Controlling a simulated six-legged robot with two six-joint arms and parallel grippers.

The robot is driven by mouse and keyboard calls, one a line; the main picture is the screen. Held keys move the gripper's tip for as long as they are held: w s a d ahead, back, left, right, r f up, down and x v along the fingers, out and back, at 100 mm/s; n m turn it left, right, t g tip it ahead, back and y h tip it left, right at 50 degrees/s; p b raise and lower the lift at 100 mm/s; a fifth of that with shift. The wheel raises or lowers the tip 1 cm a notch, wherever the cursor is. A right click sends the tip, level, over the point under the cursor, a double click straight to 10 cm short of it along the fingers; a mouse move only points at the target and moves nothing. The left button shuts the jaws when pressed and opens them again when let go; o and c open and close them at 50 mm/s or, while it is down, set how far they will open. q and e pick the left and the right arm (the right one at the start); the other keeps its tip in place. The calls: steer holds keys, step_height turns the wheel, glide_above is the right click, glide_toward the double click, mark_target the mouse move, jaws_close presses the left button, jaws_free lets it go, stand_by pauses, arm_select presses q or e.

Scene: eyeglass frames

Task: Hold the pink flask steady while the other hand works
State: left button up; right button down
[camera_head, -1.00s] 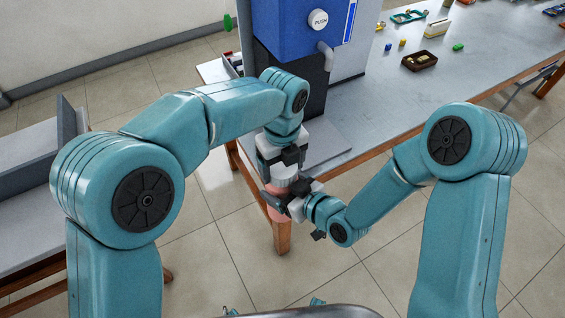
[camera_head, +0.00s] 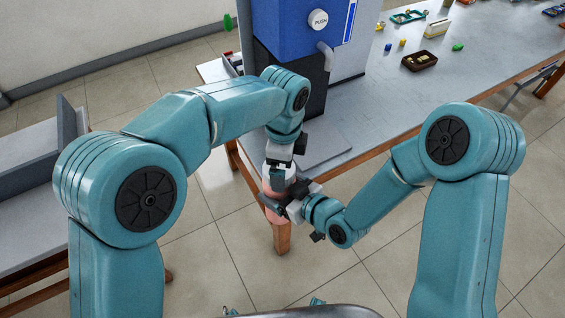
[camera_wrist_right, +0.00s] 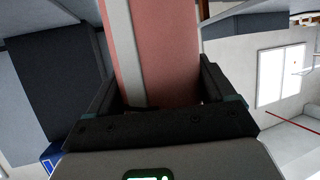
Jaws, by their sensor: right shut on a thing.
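The pink flask (camera_head: 276,215) is held off the floor in front of the table's near edge, below my left wrist. My right gripper (camera_head: 282,200) comes in from the right and is shut on the flask's body. In the right wrist view the flask (camera_wrist_right: 170,50) fills the space between the two dark fingers of the right gripper (camera_wrist_right: 160,92), with a pale stripe along its left side. My left gripper (camera_head: 282,174) points down at the flask's top, over a pale grey part there. Whether its fingers grip that part cannot be told.
A blue dispenser (camera_head: 295,30) with a PUSH button and a grey spout stands on the long grey table (camera_head: 390,105) just behind the flask. A brown tray (camera_head: 419,61) and small coloured items lie farther back. Tiled floor (camera_head: 350,275) is clear in front.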

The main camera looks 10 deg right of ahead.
arm_select(q)
steer(key=shift+s+r, duration=0.1)
steer(key=shift+r, duration=2.2)
steer(key=shift+c, duration=0.2)
steer(key=r+m, duration=0.2)
steer(key=m, duration=0.1)
steer(key=shift+a+m, duration=0.3)
steer(key=shift+s+r+m, duration=0.2)
steer(key=shift+r+m, duration=0.15)
steer(key=shift+m, duration=0.15)
steer(key=shift+a+m, duration=0.1)
steer(key=shift+m, duration=0.2)
step_height(320, 180, down, 8)
steer(key=shift+r, duration=0.1)
steer(key=c, duration=1.1)
steer(key=shift+o, duration=0.2)
steer(key=n, duration=0.6)
steer(key=shift+s, duration=0.1)
